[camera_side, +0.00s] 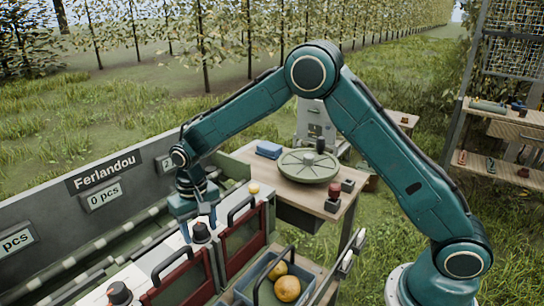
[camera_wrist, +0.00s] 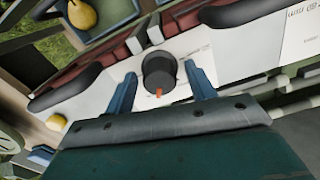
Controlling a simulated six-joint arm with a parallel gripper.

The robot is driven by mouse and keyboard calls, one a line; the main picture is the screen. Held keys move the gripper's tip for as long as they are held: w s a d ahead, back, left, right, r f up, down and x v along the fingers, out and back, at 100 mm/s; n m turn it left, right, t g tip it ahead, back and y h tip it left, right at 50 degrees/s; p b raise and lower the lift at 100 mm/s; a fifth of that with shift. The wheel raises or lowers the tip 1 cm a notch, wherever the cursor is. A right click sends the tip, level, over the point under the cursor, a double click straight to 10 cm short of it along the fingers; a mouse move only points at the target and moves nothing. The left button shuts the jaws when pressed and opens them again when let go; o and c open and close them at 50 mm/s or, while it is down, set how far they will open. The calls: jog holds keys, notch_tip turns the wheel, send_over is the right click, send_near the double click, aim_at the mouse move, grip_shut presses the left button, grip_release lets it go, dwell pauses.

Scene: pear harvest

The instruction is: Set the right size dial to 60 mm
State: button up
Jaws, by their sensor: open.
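The right size dial is a dark round knob (camera_side: 201,233) with an orange-red pointer mark, set on a white panel (camera_wrist: 228,47). In the wrist view the knob (camera_wrist: 158,66) sits between the two blue fingers of my gripper (camera_wrist: 160,72), with a gap on each side. The pointer is toward the bottom of that picture. The scale marks around it are too small to read. In the side view my gripper (camera_side: 199,226) is open, pointing down over the knob. A second dark dial (camera_side: 119,293) is at the lower left.
Red-framed doors with dark handles (camera_side: 242,208) stand close in front of the panel. A crate (camera_side: 240,290) holds yellow-orange fruit (camera_side: 287,288). A yellow fruit (camera_side: 254,188) lies near the panel's far end. A table with a round green disc (camera_side: 308,166) stands behind.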

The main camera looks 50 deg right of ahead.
jog(key=shift+m, duration=0.4)
notch_tip(320, 180, up, 14)
jog(key=s+d+r+t, duration=0.1)
jog(key=s+d+r, duration=0.3)
jog(key=s, duration=0.4)
jog(key=s+d+r+n+t, duration=0.1)
jog(key=s+d+r+t, duration=0.1)
jog(key=s+d+r, duration=0.2)
jog(key=shift+s+d+r+n, duration=0.35)
jog(key=shift+s+r, duration=1.15)
jog(key=shift+s, duration=1)
jog(key=shift+w, duration=0.1)
jog(key=m+h, duration=0.3)
jog(key=m, duration=0.5)
send_near(199, 226)
jog(key=v, duration=0.3)
jog(key=shift+s+a+r, duration=0.15)
jog(key=shift+s, duration=0.1)
